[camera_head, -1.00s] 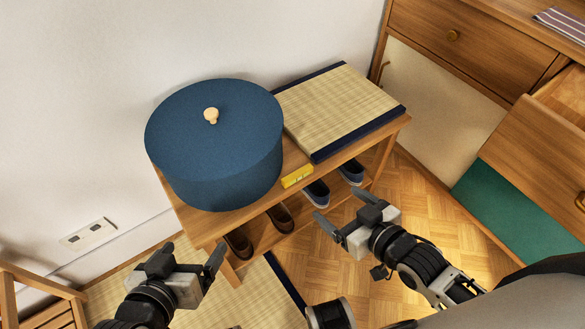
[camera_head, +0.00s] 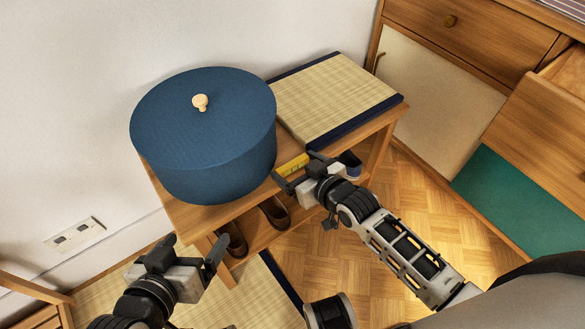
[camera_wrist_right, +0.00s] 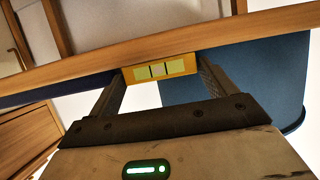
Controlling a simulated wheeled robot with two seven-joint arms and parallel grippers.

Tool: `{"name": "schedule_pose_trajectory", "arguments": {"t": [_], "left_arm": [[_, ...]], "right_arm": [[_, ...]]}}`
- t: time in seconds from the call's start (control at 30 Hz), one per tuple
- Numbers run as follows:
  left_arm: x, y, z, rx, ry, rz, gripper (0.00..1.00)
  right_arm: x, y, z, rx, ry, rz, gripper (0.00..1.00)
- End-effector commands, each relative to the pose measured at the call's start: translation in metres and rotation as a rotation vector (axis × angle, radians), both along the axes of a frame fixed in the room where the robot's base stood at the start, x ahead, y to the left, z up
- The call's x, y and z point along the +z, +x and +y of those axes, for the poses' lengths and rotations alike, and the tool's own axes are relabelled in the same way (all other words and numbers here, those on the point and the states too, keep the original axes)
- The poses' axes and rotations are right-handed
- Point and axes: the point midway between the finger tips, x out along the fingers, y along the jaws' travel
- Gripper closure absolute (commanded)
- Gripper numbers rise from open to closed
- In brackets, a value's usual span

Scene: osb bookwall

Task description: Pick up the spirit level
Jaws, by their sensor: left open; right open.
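The yellow spirit level (camera_head: 292,165) lies on the wooden shoe bench (camera_head: 187,214) near its front edge, between a round blue box and a woven mat. My right gripper (camera_head: 297,170) is open at the front edge of the bench, its fingers pointing at the level and partly hiding it. In the right wrist view the level (camera_wrist_right: 160,69) shows between the two open fingers, with pale vial windows on its face; I cannot tell whether they touch it. My left gripper (camera_head: 194,246) is open and empty, low at the left, in front of the bench.
The blue box (camera_head: 203,135) with a pale knob stands close left of the level. The mat (camera_head: 335,98) covers the bench's right side. Brown shoes (camera_head: 274,214) sit on the lower shelf. A wooden cabinet (camera_head: 440,90) with an open drawer stands at the right.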

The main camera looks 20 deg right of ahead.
Motion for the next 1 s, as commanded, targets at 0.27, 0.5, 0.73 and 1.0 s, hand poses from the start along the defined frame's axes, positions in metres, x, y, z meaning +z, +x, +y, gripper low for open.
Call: {"name": "schedule_pose_trajectory", "arguments": {"t": [0.27,0.5,0.73,1.0], "left_arm": [[0.001,-0.007,-0.002,-0.013,-0.003,-0.006,0.13],[-0.001,-0.007,-0.001,-0.013,0.002,-0.002,0.13],[-0.002,-0.006,0.0,-0.012,0.005,0.003,0.13],[0.004,-0.005,0.001,-0.006,0.014,0.029,0.13]], "right_arm": [[-0.002,0.005,0.002,0.001,0.0,0.0,0.16],[-0.002,0.005,0.002,0.0,0.001,-0.001,0.48],[0.0,0.005,0.002,0.0,0.001,-0.001,0.49],[0.029,0.006,0.002,0.0,0.002,-0.003,0.49]]}}
